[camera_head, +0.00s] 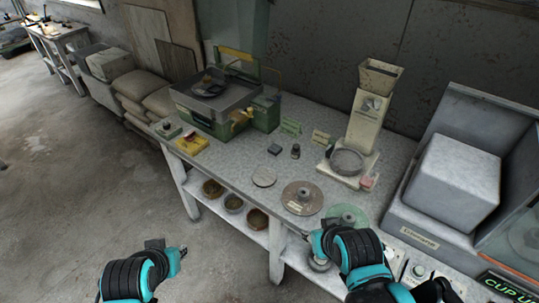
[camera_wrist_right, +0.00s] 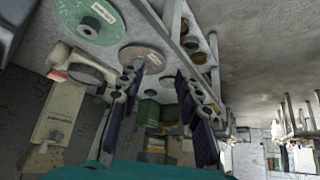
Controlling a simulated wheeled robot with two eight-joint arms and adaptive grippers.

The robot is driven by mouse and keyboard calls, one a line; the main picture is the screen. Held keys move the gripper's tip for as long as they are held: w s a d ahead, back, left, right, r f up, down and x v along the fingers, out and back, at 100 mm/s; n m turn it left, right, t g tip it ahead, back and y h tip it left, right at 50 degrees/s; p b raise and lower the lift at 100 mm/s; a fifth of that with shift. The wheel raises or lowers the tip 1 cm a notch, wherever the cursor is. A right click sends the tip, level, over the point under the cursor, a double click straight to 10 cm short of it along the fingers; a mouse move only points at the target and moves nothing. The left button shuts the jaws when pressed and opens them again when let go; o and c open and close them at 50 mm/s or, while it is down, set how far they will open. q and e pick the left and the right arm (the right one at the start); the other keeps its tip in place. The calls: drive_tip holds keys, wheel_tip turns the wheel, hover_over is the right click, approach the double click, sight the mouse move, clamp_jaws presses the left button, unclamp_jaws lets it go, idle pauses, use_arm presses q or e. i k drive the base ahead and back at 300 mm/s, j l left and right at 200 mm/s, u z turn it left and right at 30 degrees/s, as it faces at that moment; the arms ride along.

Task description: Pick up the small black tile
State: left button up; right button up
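The small black tile (camera_head: 274,149) lies flat on the speckled grey worktable (camera_head: 235,160), a little left of a small dark upright piece (camera_head: 295,151). My right gripper (camera_head: 318,243) is at the table's front edge, in front of and to the right of the tile and apart from it. In the right wrist view its two dark fingers (camera_wrist_right: 160,95) are spread with nothing held between them. I cannot pick out the tile for sure in that view. My left gripper (camera_head: 165,250) is off the table at the lower left, over the floor; its fingers are too unclear to judge.
A brown disc (camera_head: 302,198), a green disc (camera_head: 346,217) and a pale round disc (camera_head: 264,177) lie near the front edge. A cream hopper machine (camera_head: 362,125) stands behind right. A green-based machine (camera_head: 215,105) stands at left. Several bowls (camera_head: 234,203) sit on the lower shelf.

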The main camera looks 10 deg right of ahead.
sight(275, 149)
drive_tip(key=i+j, duration=0.2)
drive_tip(key=j, duration=0.15)
drive_tip(key=i+j, duration=0.2)
drive_tip(key=j, duration=0.2)
drive_tip(key=i+j+u, duration=0.1)
drive_tip(key=j, duration=0.25)
drive_tip(key=i+l, duration=0.2)
drive_tip(key=i, duration=0.2)
drive_tip(key=i+l+u, duration=0.1)
drive_tip(key=i, duration=0.3)
drive_tip(key=l, duration=0.1)
